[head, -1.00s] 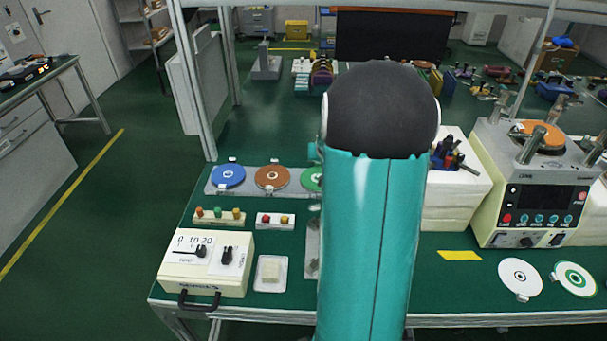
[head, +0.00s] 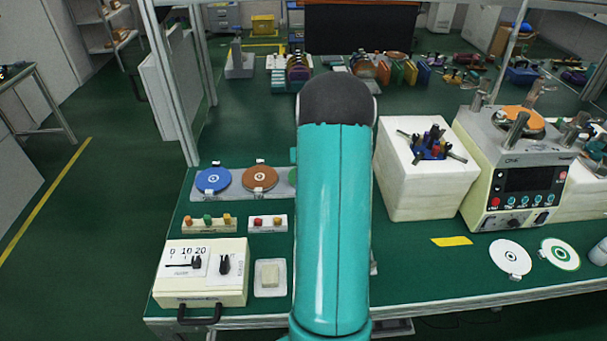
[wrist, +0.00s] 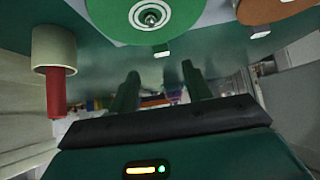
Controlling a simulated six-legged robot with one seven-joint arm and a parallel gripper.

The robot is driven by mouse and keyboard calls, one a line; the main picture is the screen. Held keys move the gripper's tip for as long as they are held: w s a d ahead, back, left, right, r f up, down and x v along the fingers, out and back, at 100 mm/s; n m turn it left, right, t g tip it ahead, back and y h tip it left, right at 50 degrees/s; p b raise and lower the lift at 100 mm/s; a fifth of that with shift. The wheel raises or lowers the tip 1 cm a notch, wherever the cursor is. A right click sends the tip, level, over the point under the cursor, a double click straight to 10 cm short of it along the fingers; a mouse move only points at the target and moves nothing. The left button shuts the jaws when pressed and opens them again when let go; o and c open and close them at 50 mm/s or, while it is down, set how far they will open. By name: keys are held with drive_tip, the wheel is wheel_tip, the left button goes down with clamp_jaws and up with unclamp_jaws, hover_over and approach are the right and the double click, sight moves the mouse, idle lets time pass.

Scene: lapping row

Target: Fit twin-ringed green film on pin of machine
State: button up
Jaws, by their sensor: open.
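A green film disc (wrist: 125,28) with a ringed white centre and a small white tab lies at the top of the wrist view. In the head view only a green sliver (head: 292,177) shows beside my arm, which hides the rest. My gripper (wrist: 160,72) is open and empty, its two fingers apart and pointing toward the disc's side, not touching it as far as I can tell. The head view does not show the gripper. A cream machine (head: 515,170) with a display, metal posts and an orange disc on top stands at the right. I cannot make out which pin is meant.
Blue (head: 213,181) and brown (head: 260,178) discs lie left of my arm. A white block (head: 420,185) with tools stands left of the machine. A white disc (head: 510,257) and a green-ringed white disc (head: 560,254) lie at the front right. A dial box (head: 200,275) is front left.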

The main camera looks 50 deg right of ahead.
drive_tip(key=shift+x, duration=1.05)
drive_tip(key=x, duration=0.5)
drive_tip(key=shift+w+d, duration=0.25)
drive_tip(key=shift+w, duration=0.15)
drive_tip(key=shift+r, duration=0.1)
drive_tip(key=c, duration=1.1)
drive_tip(key=shift+o, duration=0.2)
drive_tip(key=shift+r, duration=0.1)
